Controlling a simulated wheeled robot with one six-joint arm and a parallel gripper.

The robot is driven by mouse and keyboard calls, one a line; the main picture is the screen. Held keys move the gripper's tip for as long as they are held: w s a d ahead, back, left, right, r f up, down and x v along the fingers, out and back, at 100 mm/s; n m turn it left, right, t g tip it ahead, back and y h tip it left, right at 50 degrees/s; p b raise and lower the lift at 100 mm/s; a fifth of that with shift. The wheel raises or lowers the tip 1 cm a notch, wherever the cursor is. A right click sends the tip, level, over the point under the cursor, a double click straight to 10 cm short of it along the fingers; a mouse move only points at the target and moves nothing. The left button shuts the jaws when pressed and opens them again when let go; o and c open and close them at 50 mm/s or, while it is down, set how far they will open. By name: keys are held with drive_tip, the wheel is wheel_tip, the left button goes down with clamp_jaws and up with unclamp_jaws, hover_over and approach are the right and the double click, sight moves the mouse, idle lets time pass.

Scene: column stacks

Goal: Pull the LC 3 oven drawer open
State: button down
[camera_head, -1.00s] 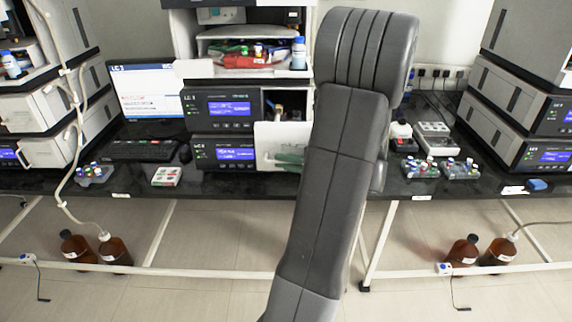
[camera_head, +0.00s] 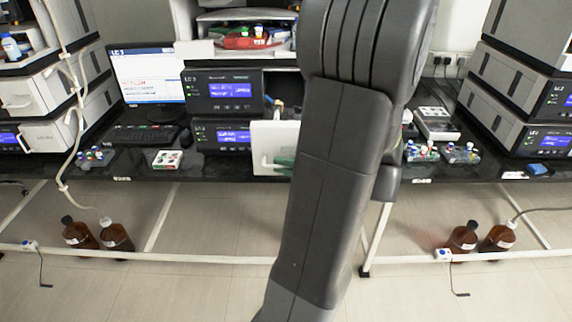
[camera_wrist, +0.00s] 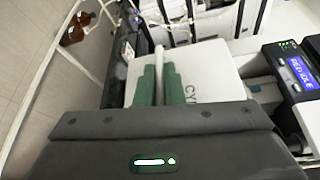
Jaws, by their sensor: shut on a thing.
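The oven drawer's white front panel (camera_head: 270,142) stands out in front of the dark LC 3 instrument stack (camera_head: 222,92) in the head view. In the wrist view the panel (camera_wrist: 210,72) carries dark lettering, partly hidden by my gripper. My gripper (camera_wrist: 159,82) has green fingers closed on both sides of the white upright drawer handle (camera_wrist: 158,55). In the head view only a bit of green shows at the panel, and my arm hides the right side of the drawer. A gap shows between the panel and the stack, so the drawer is partly out.
The LC 3 monitor (camera_head: 147,75) and keyboard (camera_head: 143,134) stand left of the stack. A small vial box (camera_head: 167,159) lies near the bench's front edge. Vial racks (camera_head: 440,152) sit to the right. Brown bottles (camera_head: 115,236) stand on the floor under the bench.

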drive_tip(key=c, duration=1.5)
unclamp_jaws()
drive_tip(key=shift+w, duration=0.1)
drive_tip(key=shift+c, duration=0.2)
drive_tip(key=b+v, duration=0.1)
drive_tip(key=v, duration=1.3)
drive_tip(key=shift+a, duration=0.15)
drive_tip(key=p+x, duration=0.1)
drive_tip(key=x, duration=1.2)
drive_tip(key=shift+w+a, duration=0.2)
drive_tip(key=shift+a, duration=0.1)
drive_tip(key=shift+f, duration=0.1)
